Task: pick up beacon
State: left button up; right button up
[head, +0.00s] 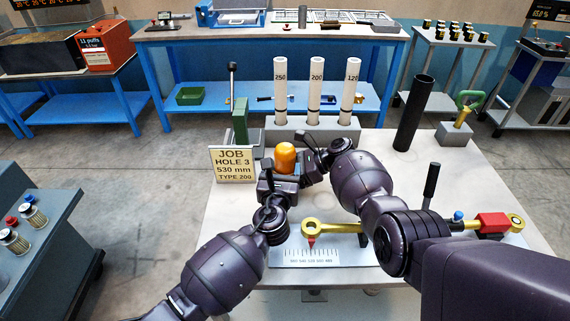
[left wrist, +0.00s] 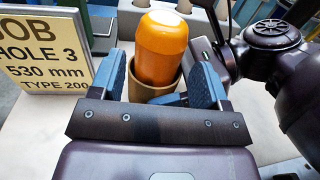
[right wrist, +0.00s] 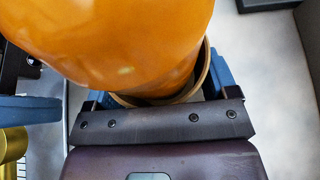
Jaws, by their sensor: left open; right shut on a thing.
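The orange beacon (head: 285,157) stands upright near the table's middle. In the left wrist view the beacon (left wrist: 161,48) sits in a hollow tan cup (left wrist: 152,92); its lower part is hidden inside. My left gripper (head: 281,181) is open, with its blue fingers on either side of the cup. My right gripper (head: 308,162) comes in from the right and is shut on the cup. In the right wrist view the beacon (right wrist: 125,45) fills much of the picture, above the cup's rim (right wrist: 204,72) between the fingers. I cannot tell whether the cup touches the table.
A job sign (head: 233,164) stands left of the grippers. Behind are white tubes (head: 316,90) in a grey rack. A black cylinder (head: 413,112) stands at the back right. A yellow wrench-like tool (head: 340,228) and a scale plate (head: 313,254) lie in front, close to my arms.

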aim_at(284, 157)
pick_arm(q)
jog(key=shift+w+d, duration=0.15)
jog(key=shift+w, duration=0.8)
jog(key=shift+w+d, duration=0.15)
jog(key=shift+w, duration=0.8)
jog(key=c, duration=0.7)
jog(key=shift+r, duration=0.1)
jog(key=shift+c, duration=0.2)
jog(key=shift+r, duration=0.75)
jog(key=shift+s+a+f+t, duration=0.1)
jog(key=shift+s+f+t, duration=0.1)
jog(key=shift+s+t, duration=0.55)
jog(key=shift+s+a+f+t, duration=0.15)
jog(key=shift+s+t, duration=0.3)
jog(key=shift+t, duration=0.5)
jog(key=r, duration=0.2)
jog(key=s+r, duration=0.1)
jog(key=r, duration=0.1)
jog(key=s+r, duration=0.1)
jog(key=r, duration=0.1)
pick_arm(e)
jog(key=shift+f, duration=0.1)
pick_arm(q)
jog(key=s+a+r+g, duration=0.1)
jog(key=s, duration=0.9)
jog(key=s+a+r+g, duration=0.1)
jog(key=s+g, duration=0.1)
jog(key=s, duration=0.8)
jog(key=shift+s+a, duration=0.3)
